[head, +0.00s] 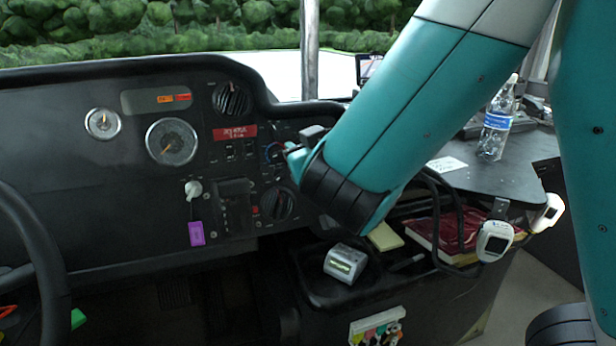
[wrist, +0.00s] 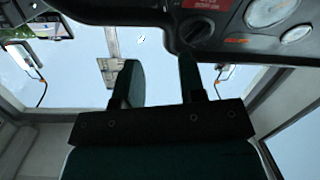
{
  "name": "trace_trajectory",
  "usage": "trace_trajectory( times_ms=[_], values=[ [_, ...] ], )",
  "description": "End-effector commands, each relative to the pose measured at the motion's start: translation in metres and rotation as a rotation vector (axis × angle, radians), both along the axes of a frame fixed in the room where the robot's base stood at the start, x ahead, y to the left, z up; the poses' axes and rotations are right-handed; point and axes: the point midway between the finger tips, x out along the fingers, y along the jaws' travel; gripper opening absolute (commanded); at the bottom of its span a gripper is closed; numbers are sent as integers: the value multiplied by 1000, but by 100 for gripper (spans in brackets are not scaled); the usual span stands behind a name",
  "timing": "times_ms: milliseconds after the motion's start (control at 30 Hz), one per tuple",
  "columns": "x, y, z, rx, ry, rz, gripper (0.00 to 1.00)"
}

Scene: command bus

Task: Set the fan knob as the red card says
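The red card (head: 235,133) with small white text is on the dashboard; its words are too small to read for certain. It also shows at the top of the wrist view (wrist: 207,4). Another black knob (head: 277,204) is lower right, and a smaller one (head: 272,153) is near my gripper. I cannot tell which is the fan knob. My gripper (wrist: 159,80) has its fingers apart with nothing between them. In the head view my arm mostly hides it.
Gauges (head: 172,141), a white-topped lever (head: 194,189) and a purple tag (head: 196,233) are on the left dashboard. The steering wheel (head: 40,250) is far left. A water bottle (head: 497,120) stands on the right counter. A grey device (head: 345,263) sits below my arm.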

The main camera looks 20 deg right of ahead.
Motion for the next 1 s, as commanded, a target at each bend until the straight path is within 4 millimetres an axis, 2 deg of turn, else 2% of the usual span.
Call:
trace_trajectory(
  times_ms=[33, 300, 867, 1000],
  values=[
    [-3, 0, -5, 5, -5, 1, 37],
    [-14, 2, -2, -1, 5, 19, 37],
    [-16, 3, 0, -3, 9, 21, 37],
    [-20, -4, -12, 30, 92, -7, 37]
  ],
)
